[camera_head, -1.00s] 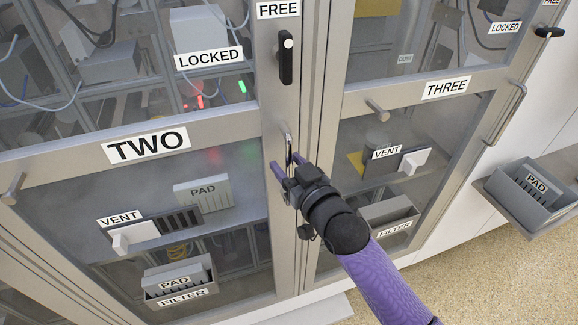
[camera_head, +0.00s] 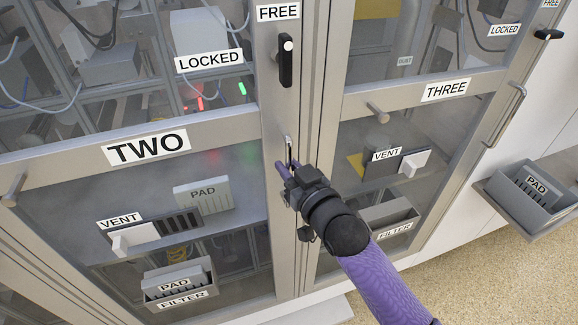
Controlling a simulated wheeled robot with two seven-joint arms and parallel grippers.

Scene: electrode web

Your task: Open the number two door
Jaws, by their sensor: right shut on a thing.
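The door marked TWO (camera_head: 230,133) is a grey metal frame with glass panels, and it looks closed. Its black latch handle (camera_head: 286,62) stands upright beneath the FREE label (camera_head: 278,13). A slim metal pull handle (camera_head: 288,142) is on the door's right stile, below the latch. The fingertips partly hide the handle. My left gripper is not in view.
Door THREE (camera_head: 446,90) stands just to the right, with its own pull handle (camera_head: 508,112) and a black latch (camera_head: 549,34). A grey PAD bin (camera_head: 528,192) sticks out at the right. Speckled floor (camera_head: 470,275) is free at the lower right.

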